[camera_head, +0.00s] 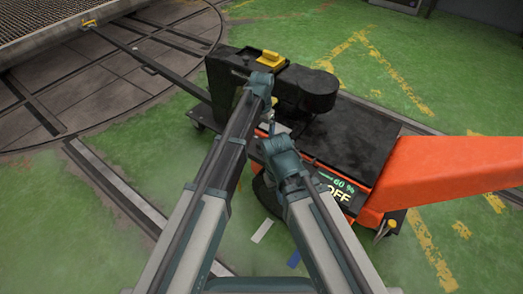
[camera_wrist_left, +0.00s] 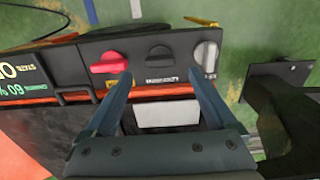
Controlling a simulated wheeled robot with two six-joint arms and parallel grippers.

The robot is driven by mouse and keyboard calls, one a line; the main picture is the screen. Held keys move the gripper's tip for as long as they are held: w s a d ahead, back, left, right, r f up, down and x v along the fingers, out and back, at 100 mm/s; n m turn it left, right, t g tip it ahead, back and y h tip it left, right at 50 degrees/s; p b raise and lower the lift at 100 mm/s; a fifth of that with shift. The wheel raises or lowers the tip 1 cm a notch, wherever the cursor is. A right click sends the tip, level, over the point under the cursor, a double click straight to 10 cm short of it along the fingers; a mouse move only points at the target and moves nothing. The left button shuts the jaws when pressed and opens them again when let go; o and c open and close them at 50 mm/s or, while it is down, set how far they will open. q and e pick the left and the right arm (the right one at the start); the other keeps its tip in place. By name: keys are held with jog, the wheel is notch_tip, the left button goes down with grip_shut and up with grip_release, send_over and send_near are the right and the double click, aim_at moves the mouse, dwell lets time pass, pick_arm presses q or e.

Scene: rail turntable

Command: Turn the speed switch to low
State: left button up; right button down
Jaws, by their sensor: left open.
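In the left wrist view a dark panel carries a red knob (camera_wrist_left: 108,62), a black knob (camera_wrist_left: 158,56) and a grey knob (camera_wrist_left: 205,55) in a row. Their labels are too small to read, so I cannot tell which is the speed switch. My left gripper (camera_wrist_left: 158,75) is open and empty, with its fingertips just short of the panel, one near the red knob and one near the grey knob. In the head view my left gripper (camera_head: 272,128) is small and partly covered by my arms. The knobs are hidden there. My right gripper cannot be made out.
A round turntable (camera_head: 150,75) lies at the upper left. Green floor (camera_head: 420,60) is open beyond the machine.

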aim_at(261, 145)
pick_arm(q)
notch_tip(261, 145, down, 6)
jog(key=b, duration=0.4)
jog(key=shift+r, duration=0.15)
jog(key=shift+r, duration=0.1)
jog(key=shift+c, duration=0.2)
jog(key=c, duration=1.3)
jog(key=shift+c, duration=0.2)
